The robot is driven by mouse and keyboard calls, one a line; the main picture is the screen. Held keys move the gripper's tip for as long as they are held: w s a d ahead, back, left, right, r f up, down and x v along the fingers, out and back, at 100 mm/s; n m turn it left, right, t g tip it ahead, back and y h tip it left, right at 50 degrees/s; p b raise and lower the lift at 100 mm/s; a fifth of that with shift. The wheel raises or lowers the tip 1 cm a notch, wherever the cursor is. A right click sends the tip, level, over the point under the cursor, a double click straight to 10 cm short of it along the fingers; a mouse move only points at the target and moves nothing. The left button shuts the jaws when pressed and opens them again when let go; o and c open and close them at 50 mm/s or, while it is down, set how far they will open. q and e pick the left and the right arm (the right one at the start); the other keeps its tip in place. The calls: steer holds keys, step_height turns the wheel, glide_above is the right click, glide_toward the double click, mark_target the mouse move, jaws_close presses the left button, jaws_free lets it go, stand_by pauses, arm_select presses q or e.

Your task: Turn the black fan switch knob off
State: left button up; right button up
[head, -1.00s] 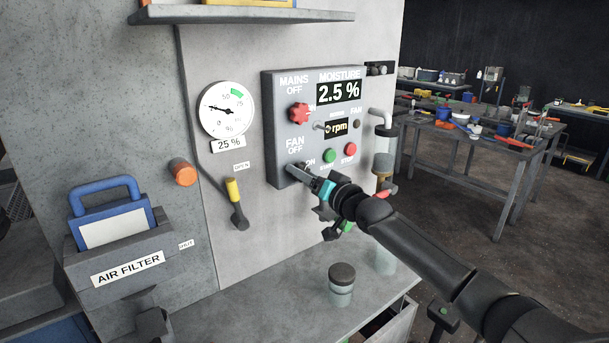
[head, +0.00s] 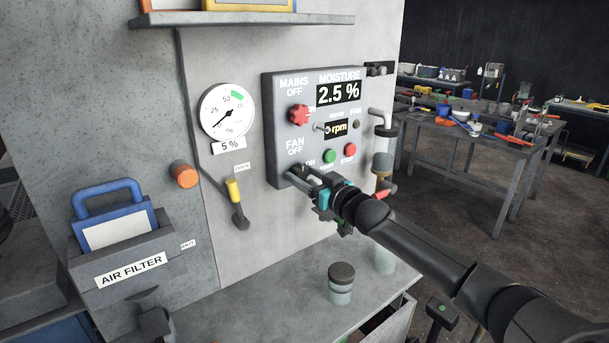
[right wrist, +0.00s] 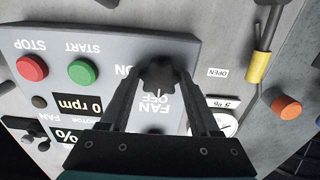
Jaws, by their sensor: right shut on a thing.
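The black fan knob (right wrist: 158,76) sits on the grey control panel (head: 270,110), close to the FAN OFF label. In the right wrist view it lies between the fingertips of my right gripper (right wrist: 160,78), which is shut on it. A thin pale line shows at the knob's edge on the side of the OFF lettering. In the head view my right gripper (head: 300,172) is at the panel's lower left corner and mostly hides the knob. The motor display (right wrist: 80,104) reads 0 rpm in the wrist view. My left gripper is not in view.
A red mains knob (head: 299,114) is above; green (head: 330,156) and red (head: 350,150) buttons are to the right. A yellow-handled lever (head: 234,190) and a round gauge (head: 226,112), labelled 5 %, are left. A jar (head: 341,283) stands on the ledge below.

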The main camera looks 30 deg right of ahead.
stand_by(0.3)
steer(key=o, duration=1.4)
steer(key=shift+c, duration=0.2)
steer(key=shift+s+f, duration=0.1)
steer(key=shift+s, duration=0.7)
steer(key=s+d, duration=0.1)
steer(key=s, duration=1.2)
steer(key=shift+s, duration=0.3)
steer(key=shift+d, duration=0.1)
